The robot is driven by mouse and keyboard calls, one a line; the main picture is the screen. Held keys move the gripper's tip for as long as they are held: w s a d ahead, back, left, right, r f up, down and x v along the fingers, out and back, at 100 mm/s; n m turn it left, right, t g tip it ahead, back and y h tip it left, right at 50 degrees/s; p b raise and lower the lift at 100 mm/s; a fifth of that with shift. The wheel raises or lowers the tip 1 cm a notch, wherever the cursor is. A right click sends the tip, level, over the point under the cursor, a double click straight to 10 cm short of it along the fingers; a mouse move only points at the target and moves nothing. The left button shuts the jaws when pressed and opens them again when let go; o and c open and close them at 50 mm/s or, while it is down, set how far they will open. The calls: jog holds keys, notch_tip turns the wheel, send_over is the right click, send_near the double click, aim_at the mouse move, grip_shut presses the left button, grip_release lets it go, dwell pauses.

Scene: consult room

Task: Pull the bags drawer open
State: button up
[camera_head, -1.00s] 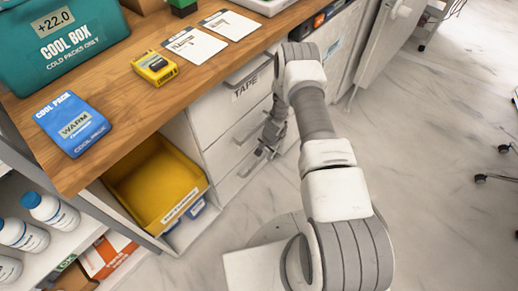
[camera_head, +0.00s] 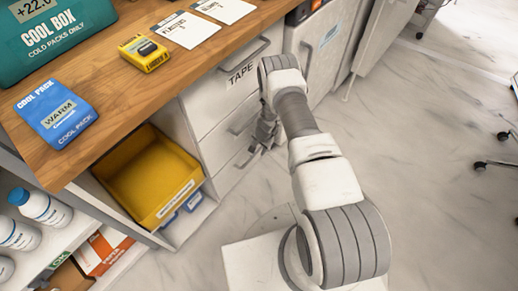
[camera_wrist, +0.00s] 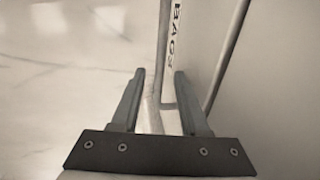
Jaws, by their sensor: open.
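The cabinet has a stack of drawers under the wooden worktop, and the top one is labelled TAPE (camera_head: 242,73). In the wrist view the BAGS label (camera_wrist: 177,32) shows on a pale drawer front at the right. A bar handle (camera_wrist: 162,50) runs beside the label and reaches down between my gripper's fingers. My gripper (camera_wrist: 160,98) is open around the end of this bar, and I cannot tell if either finger touches it. In the head view my gripper (camera_head: 252,152) is low at the lower drawers, partly hidden by my arm. The drawers look shut.
A second bar handle (camera_wrist: 228,55) stands at the right in the wrist view. A yellow bin (camera_head: 150,178) sits left of the drawers. The worktop (camera_head: 100,95) holds a cool pack (camera_head: 57,112) and a cool box (camera_head: 50,40). The floor at right is mostly clear.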

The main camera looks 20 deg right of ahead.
jog(key=shift+c, duration=0.3)
grip_shut()
dwell(1.1)
